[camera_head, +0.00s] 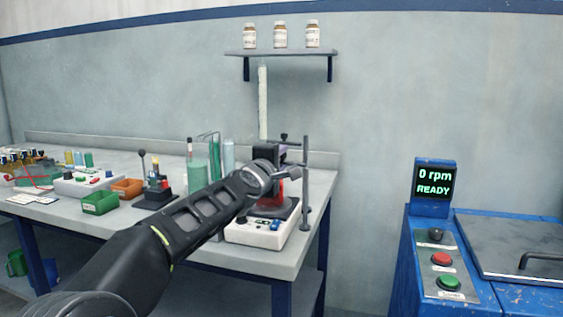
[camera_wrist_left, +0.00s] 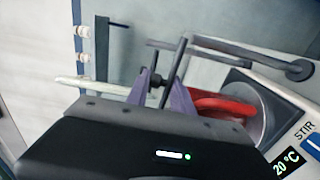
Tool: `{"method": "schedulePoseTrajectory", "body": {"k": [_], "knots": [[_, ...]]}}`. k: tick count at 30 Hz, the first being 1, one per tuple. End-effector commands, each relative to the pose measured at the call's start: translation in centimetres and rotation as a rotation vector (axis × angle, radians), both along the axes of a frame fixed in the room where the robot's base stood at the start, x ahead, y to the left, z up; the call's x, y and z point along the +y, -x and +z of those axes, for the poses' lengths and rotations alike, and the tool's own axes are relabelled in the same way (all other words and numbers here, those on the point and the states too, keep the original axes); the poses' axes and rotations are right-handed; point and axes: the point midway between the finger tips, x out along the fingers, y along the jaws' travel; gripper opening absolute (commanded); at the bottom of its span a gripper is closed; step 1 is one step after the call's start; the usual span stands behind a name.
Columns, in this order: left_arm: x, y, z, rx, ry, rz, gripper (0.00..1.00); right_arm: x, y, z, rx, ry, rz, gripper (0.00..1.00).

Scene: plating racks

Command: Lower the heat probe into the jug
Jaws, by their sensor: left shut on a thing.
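My left gripper (camera_head: 275,150) is above the hotplate stirrer (camera_head: 252,232), its purple-tinted fingers (camera_wrist_left: 165,92) also showing in the left wrist view. It is shut on a long pale rod, the heat probe (camera_head: 263,102), which stands upright above the fingers; it also shows in the left wrist view (camera_wrist_left: 95,86). The probe's lower end is hidden by the gripper and arm. The jug (camera_head: 292,192), with red on it, stands on the hotplate beneath the gripper, mostly hidden by my arm; its red part shows in the left wrist view (camera_wrist_left: 222,104). The right gripper is not in view.
A metal stand (camera_head: 306,185) rises right of the hotplate. A shelf (camera_head: 280,52) with jars is above. Green tubes (camera_head: 197,175), a small lever device (camera_head: 155,190) and bins (camera_head: 100,203) stand to the left. A blue machine (camera_head: 480,260) is at right.

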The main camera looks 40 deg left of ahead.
Motion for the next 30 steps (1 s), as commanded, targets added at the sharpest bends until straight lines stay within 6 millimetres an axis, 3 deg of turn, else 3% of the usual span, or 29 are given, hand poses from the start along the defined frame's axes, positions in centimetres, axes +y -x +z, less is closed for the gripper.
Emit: {"method": "schedulePoseTrajectory", "body": {"k": [15,16,18,21,30], "knots": [[0.05,0.06,0.29,-0.018,0.029,0.002,0.00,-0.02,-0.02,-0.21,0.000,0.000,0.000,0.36],[0.06,0.06,0.29,-0.018,0.029,0.002,0.29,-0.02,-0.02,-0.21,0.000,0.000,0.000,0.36],[0.06,0.06,0.26,-0.018,0.028,0.002,0.35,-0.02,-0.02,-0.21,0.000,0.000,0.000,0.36],[0.06,0.05,0.16,-0.016,0.026,0.002,0.42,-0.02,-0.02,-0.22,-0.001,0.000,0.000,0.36],[0.10,0.01,-0.18,-0.009,0.025,0.002,0.42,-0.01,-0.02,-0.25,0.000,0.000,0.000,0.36]]}}
